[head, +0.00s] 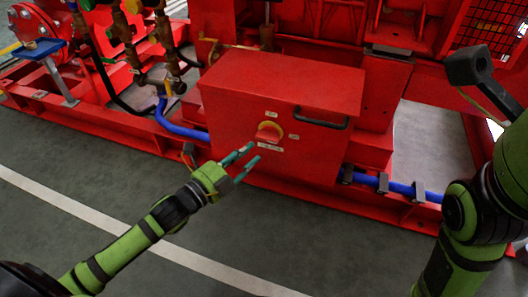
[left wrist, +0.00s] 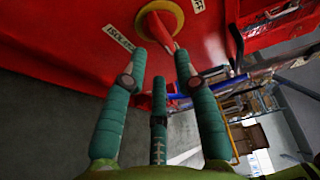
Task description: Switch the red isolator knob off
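The red isolator knob (head: 268,132) sits on a yellow round plate on the front of a red box (head: 215,115). In the left wrist view the knob (left wrist: 163,30) shows at the top, its red handle slanting down to the right. My left gripper (head: 246,161) is open and empty, just in front of the box, below and left of the knob. In the left wrist view its teal fingers (left wrist: 161,58) are spread, with the handle's lower end near the gap between the upper two. I cannot tell whether they touch it. My right gripper is out of view; only my right arm shows.
Small labels surround the knob, including one reading OFF (left wrist: 197,5). A dark handle (head: 321,120) juts from the box at upper right of the knob. Blue pipes (head: 178,124) run low beside the box. Grey floor (head: 100,160) in front is clear.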

